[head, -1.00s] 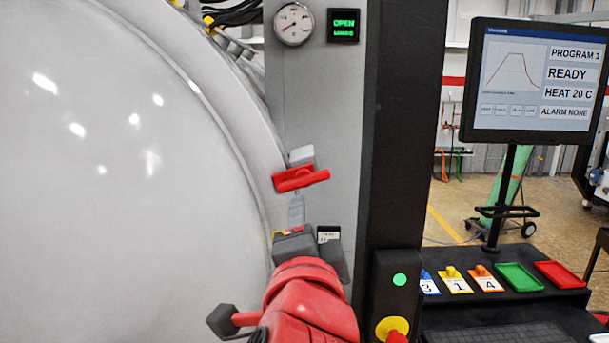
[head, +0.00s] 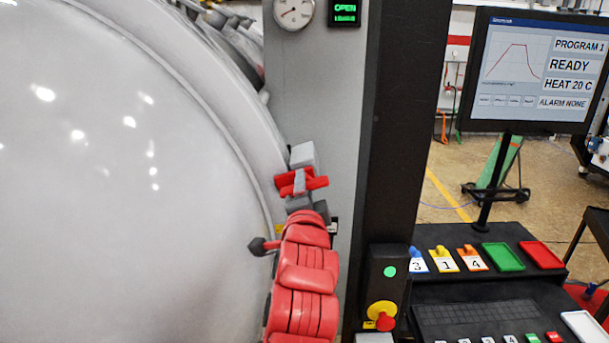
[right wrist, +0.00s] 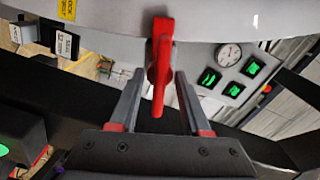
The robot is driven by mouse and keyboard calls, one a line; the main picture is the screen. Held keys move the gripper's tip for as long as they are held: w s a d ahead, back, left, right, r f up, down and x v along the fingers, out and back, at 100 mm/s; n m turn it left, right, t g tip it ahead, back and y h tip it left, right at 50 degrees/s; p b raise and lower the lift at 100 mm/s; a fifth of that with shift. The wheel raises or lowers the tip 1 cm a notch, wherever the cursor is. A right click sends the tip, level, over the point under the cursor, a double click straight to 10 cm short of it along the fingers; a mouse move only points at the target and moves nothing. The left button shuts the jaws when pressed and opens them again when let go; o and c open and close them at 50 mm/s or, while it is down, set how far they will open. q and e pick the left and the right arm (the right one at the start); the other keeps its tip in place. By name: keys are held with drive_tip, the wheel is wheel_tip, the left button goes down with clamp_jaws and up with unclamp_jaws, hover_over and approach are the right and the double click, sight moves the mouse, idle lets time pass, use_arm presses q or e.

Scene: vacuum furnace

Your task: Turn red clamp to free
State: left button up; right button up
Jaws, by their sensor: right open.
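The red clamp (head: 316,183) sits at the rim of the big round white furnace door (head: 130,190), against the grey frame. My right gripper (head: 299,183) reaches up to it from below, with one grey finger showing in front of the red handle. In the right wrist view the clamp's red handle (right wrist: 159,75) stands between the two grey fingers of the gripper (right wrist: 157,85). The fingers are open, with a gap showing on each side of the handle. The left gripper is not in view.
A black column (head: 395,130) stands right of the clamp, with a control box bearing a red and yellow emergency stop (head: 383,315). Further right are a monitor (head: 535,70) reading READY and a black console with numbered tags and green and red trays (head: 541,255).

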drive_tip(key=shift+w, duration=0.45)
clamp_jaws()
